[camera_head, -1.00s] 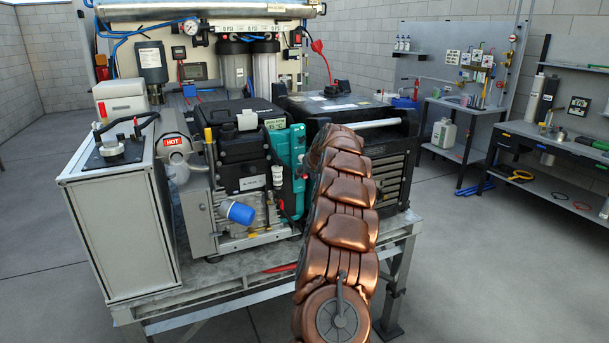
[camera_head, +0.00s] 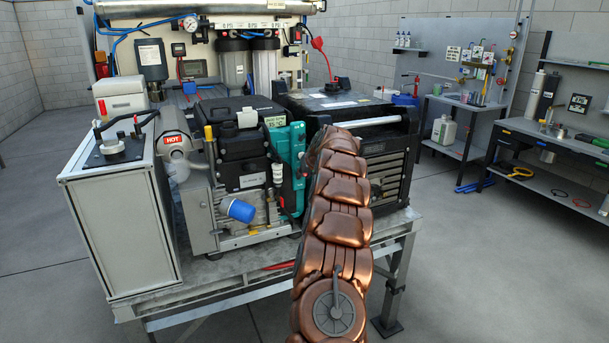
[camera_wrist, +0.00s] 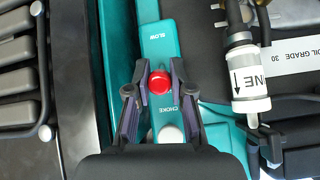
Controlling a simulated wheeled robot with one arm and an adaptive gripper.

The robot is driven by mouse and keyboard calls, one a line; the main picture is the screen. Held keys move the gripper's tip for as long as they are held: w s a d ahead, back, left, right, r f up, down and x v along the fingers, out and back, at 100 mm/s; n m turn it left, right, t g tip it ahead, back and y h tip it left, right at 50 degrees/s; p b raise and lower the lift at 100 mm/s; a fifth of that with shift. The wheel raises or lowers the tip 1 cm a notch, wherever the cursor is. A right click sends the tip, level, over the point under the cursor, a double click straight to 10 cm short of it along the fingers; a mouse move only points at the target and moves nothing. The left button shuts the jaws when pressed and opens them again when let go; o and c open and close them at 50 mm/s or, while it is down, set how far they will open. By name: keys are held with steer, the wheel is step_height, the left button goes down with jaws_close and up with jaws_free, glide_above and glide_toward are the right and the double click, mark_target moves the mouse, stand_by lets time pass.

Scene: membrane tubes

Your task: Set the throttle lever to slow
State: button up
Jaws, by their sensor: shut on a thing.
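The throttle lever's round red knob (camera_wrist: 160,82) shows in the wrist view on a teal panel (camera_wrist: 150,12). My gripper (camera_wrist: 160,80) is shut on the knob, with one dark finger on each side. In the head view the teal engine cover (camera_head: 290,160) shows left of my arm. My gripper and the red knob are hidden there.
A clear filter with an arrow (camera_wrist: 248,85) and dark hoses lie right of the fingers in the wrist view. A black ribbed housing (camera_wrist: 20,85) is at left. In the head view, a silver muffler marked HOT (camera_head: 172,140) and a blue filter (camera_head: 240,210) are nearby.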

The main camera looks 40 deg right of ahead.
jaws_close()
